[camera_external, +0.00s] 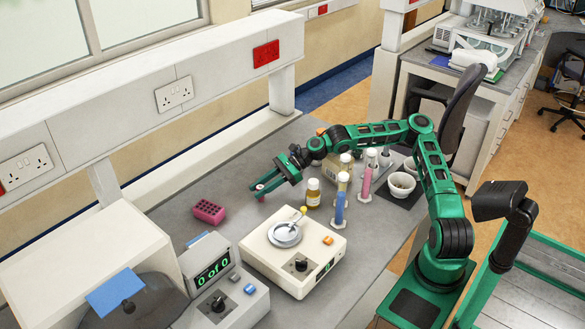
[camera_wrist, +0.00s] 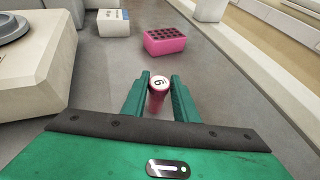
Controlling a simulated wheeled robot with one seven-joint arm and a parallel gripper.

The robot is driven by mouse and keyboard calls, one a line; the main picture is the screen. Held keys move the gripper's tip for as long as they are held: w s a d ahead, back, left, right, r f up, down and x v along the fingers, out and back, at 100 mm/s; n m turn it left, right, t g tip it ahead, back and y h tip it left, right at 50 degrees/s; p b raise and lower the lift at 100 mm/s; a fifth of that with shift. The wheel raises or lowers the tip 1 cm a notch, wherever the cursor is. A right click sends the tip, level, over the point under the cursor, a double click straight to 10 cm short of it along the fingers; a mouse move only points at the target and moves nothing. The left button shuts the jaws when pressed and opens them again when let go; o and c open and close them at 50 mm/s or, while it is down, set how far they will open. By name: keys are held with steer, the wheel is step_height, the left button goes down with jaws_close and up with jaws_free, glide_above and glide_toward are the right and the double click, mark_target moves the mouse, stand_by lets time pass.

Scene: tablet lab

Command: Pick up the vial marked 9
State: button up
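A small vial with a dark pink body and a white cap (camera_wrist: 158,82) stands between the fingers of my gripper (camera_wrist: 160,92) in the wrist view. Its cap bears one dark digit, which reads as a 6 or a 9 depending on which way up it is. My fingers lie on both sides of the vial, with narrow gaps showing, so the gripper looks open around it. In the external view my gripper (camera_external: 258,189) reaches low over the bench, and the vial (camera_external: 260,187) shows small at the fingertips. The vial's lower part is partly hidden.
A pink rack with holes (camera_external: 208,211) stands beyond the vial, also in the wrist view (camera_wrist: 172,41). A balance (camera_external: 293,258) holds a dish and spoon. An amber bottle (camera_external: 313,193), a blue-filled cylinder (camera_external: 340,205) and a pink-filled cylinder (camera_external: 367,178) stand near my arm.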

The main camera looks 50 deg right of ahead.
steer(key=c, duration=0.5)
